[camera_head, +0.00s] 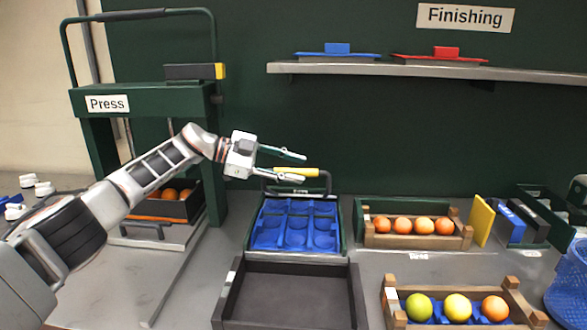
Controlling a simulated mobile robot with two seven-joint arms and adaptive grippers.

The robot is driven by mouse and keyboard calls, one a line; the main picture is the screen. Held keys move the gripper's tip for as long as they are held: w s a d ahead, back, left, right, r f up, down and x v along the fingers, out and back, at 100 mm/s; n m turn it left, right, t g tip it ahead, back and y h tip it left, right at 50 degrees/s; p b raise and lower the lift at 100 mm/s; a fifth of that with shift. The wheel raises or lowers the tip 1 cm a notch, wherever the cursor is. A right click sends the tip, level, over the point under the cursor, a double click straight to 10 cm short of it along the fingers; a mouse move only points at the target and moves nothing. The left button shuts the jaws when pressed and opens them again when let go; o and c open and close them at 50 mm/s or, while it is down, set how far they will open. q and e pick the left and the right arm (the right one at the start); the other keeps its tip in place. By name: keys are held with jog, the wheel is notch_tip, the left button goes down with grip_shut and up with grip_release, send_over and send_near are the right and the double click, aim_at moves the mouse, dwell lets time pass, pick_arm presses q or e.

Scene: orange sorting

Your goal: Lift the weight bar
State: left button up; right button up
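My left gripper (303,167) is open, its two fingers pointing right. Its lower finger overlaps a yellow grip (297,172) on a dark frame at the back of a blue insert tray (252,240); I cannot tell whether they touch. No bar is labelled as the weight bar. A dark bar with a yellow end (192,72) lies on top of the green press (88,103), beneath its tall handle (150,13). My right gripper is not in view.
An empty dark tray (290,297) lies in front of the blue insert tray. Wooden crates with oranges (455,243) and mixed fruit (462,325) stand at right. A dark crate of oranges (172,210) is inside the press, partly behind my arm. A shelf (430,70) hangs above.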

pick_arm(q)
jog(key=v, duration=1.2)
jog(key=shift+s, duration=0.1)
